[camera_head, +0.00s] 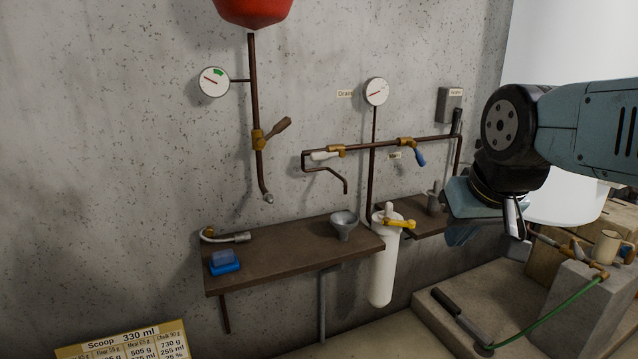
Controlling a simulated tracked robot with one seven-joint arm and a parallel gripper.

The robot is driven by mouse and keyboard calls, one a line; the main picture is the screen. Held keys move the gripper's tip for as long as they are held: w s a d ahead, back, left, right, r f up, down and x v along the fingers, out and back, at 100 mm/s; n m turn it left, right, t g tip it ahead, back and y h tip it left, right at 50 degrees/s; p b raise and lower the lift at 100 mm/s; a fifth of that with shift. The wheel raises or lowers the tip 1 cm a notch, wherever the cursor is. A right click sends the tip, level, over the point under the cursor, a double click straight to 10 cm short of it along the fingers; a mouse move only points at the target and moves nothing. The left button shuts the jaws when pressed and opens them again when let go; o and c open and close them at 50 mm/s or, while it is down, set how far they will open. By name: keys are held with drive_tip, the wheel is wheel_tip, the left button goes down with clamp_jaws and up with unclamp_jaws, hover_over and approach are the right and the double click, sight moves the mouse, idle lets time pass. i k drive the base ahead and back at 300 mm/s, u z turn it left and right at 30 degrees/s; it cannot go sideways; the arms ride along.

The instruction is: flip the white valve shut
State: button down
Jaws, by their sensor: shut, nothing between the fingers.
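The white valve (325,155) has a white lever on a brass body. It sits near the left end of the rusty horizontal pipe (375,146) on the concrete wall. Its lever points left, roughly along the pipe. A thin bent spout (330,172) hangs below it. My gripper (515,222) is at the right, pointing down, well apart from the white valve. It is shut and empty; my arm partly hides it.
A blue-handled valve (419,158) sits farther right on the same pipe, with a round gauge (376,91) above. A brown-handled valve (281,130) is on the left vertical pipe. Below are a shelf (290,262), a funnel (344,222) and a white filter (383,270) with a yellow handle.

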sight(341, 153)
drive_tip(key=k, duration=0.25)
drive_tip(key=z, duration=0.45)
drive_tip(key=i, duration=1.2)
drive_tip(key=u, duration=0.05)
